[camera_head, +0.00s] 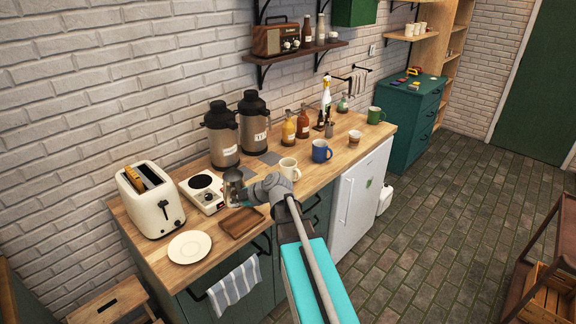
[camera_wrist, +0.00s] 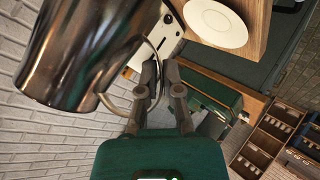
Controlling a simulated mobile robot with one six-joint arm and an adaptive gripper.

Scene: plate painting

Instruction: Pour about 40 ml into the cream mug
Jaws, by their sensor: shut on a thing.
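A shiny metal pitcher (camera_head: 232,184) is in the head view, over the counter beside the hot plate. It fills the upper left of the wrist view (camera_wrist: 80,50), with its handle (camera_wrist: 118,108) toward my gripper. My gripper (camera_head: 243,196) is shut on the pitcher's handle; its fingers also show in the wrist view (camera_wrist: 160,88). The pitcher looks roughly upright in the head view; its contents are hidden. The cream mug (camera_head: 289,168) stands upright on the counter, to the right of the pitcher and apart from it. The inside of the mug is too small to read.
A blue mug (camera_head: 321,151) and a paper-like cup (camera_head: 354,138) stand right of the cream mug. Two large dispensers (camera_head: 222,140) and several bottles (camera_head: 288,130) line the back. A hot plate (camera_head: 203,190), toaster (camera_head: 152,200), plate (camera_head: 190,247) and wooden tray (camera_head: 240,223) are on the left.

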